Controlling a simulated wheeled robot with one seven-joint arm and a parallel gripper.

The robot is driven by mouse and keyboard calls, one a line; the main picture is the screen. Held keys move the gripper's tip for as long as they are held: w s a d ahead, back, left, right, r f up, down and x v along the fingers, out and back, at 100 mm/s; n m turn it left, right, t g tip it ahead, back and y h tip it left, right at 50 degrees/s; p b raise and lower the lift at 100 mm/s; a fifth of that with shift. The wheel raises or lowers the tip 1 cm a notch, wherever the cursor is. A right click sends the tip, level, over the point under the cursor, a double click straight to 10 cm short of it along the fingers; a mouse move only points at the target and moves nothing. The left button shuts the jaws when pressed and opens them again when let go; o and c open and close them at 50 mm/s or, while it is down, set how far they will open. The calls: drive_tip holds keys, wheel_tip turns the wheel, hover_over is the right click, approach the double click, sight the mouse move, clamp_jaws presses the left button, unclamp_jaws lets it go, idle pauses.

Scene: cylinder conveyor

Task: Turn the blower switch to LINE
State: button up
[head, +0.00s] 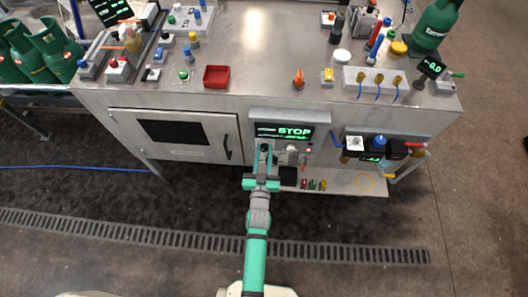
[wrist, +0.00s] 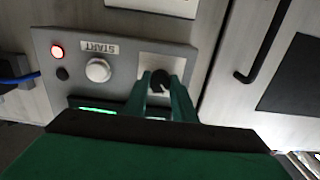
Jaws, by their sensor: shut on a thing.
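In the wrist view a black rotary knob (wrist: 160,76) sits on a pale square plate (wrist: 176,66) on a grey control panel. I take it as the blower switch; its position marks cannot be read. My gripper (wrist: 158,84) has its two green fingers on either side of the knob, shut on it. In the head view my gripper (head: 264,156) is at the panel's left part, just below the green "STOP" display (head: 293,132), and hides the knob.
Right of the knob in the head view are a pale button (head: 291,149) and a red light (head: 309,150). The wrist view shows the white START button (wrist: 98,70). A cabinet door with a black handle (head: 227,147) is close on the left. Small coloured items stand on a low shelf (head: 345,187).

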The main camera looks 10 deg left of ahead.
drive_tip(key=shift+m, duration=0.3)
drive_tip(key=m, duration=0.4)
drive_tip(key=shift+m, duration=2.1)
drive_tip(key=o, duration=1)
drive_tip(key=shift+o, duration=0.2)
drive_tip(key=shift+s, duration=0.15)
drive_tip(key=s, duration=1)
drive_tip(key=shift+s+d, duration=0.3)
drive_tip(key=shift+d, duration=0.05)
